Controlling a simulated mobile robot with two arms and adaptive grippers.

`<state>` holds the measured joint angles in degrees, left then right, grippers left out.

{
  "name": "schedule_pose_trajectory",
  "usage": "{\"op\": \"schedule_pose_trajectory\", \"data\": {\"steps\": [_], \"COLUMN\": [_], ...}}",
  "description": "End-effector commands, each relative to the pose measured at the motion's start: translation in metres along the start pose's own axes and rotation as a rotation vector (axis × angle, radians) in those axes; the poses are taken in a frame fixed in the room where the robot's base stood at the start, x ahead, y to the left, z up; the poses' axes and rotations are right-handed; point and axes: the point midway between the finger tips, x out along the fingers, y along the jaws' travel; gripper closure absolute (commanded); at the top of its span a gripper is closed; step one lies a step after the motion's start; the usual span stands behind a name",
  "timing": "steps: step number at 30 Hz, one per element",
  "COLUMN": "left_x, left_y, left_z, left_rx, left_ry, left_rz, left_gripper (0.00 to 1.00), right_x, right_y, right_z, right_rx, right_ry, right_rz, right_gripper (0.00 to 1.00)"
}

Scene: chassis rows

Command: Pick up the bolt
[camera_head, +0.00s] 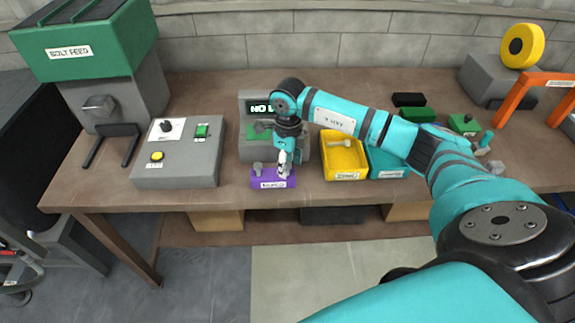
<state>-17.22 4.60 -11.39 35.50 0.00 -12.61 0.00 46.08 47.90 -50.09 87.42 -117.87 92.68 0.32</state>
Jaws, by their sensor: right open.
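My right gripper (283,170) is open and points down over the purple tray (272,184) near the front edge of the bench. A small grey piece that looks like a bolt (258,168) is in the purple tray, just left of the fingers and apart from them. Another grey bolt-like piece (340,143) lies in the yellow tray (344,172) to the right. The fingers hide the right part of the purple tray, so I cannot tell what is between them. My left gripper is not in view.
Behind the gripper stands a grey unit (259,104) with a display. A grey control box (180,152) and the green bolt feed (85,45) are at left. A teal tray (390,160), an orange frame (515,98) and other parts are at right. Bare bench lies left of the purple tray.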

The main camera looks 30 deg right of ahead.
Motion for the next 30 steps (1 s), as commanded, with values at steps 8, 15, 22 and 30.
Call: {"op": "schedule_pose_trajectory", "data": {"steps": [8, 15, 22, 30], "left_x": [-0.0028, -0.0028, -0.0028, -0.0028], "left_y": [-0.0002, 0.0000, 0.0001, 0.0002], "left_z": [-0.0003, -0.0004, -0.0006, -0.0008], "left_rx": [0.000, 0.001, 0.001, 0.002], "left_ry": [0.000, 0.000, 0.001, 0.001], "left_rz": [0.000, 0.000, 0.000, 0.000], "left_gripper": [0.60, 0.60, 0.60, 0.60], "right_x": [0.0120, 0.0117, 0.0115, 0.0112], "right_y": [0.0001, 0.0001, 0.0001, 0.0000], "right_z": [0.0002, 0.0002, 0.0002, 0.0004], "right_rx": [-0.002, -0.001, -0.001, -0.001], "right_ry": [0.000, 0.000, 0.000, -0.001], "right_rz": [-0.001, -0.001, -0.001, -0.001], "right_gripper": [0.52, 0.73, 1.00, 1.00]}}
